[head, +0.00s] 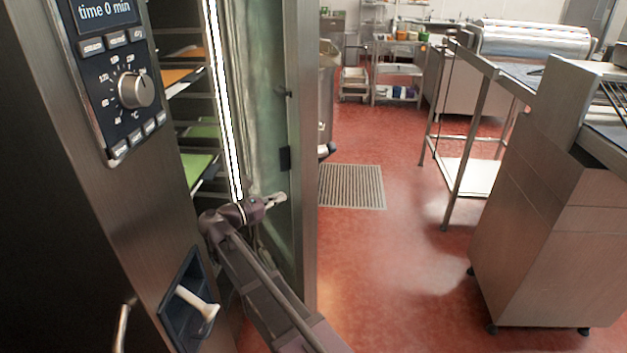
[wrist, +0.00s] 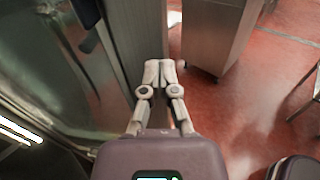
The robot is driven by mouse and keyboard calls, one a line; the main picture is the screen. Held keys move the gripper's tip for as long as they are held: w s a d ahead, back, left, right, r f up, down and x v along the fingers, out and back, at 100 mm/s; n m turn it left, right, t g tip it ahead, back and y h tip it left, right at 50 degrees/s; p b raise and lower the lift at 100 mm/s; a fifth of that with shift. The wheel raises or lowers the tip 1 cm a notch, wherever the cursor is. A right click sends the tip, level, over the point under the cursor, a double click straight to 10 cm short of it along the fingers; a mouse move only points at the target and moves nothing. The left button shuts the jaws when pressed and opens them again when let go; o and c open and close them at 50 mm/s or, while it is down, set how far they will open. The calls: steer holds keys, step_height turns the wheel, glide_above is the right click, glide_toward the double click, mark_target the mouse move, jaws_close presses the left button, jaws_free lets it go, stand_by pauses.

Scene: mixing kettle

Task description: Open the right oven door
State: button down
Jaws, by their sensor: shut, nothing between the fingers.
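The right oven door (head: 305,150) stands partly open in the head view, with its glass inner face showing. Racks with green and orange trays (head: 203,170) are visible inside the oven. My gripper (head: 281,197) is shut and empty. It is in the opening, by the inner face of the door near its free edge. In the wrist view the closed fingertips (wrist: 160,68) point at the metal edge of the door (wrist: 142,45), with the glass on the left. I cannot tell whether they touch the door.
The oven control panel (head: 118,75) and a recessed handle (head: 195,300) are at the left. Red floor with a drain grate (head: 350,186) lies clear beyond the door. A steel cabinet (head: 550,220) and a table stand at the right.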

steer(key=shift+a+r, duration=0.25)
steer(key=shift+a, duration=0.2)
steer(key=shift+d, duration=0.15)
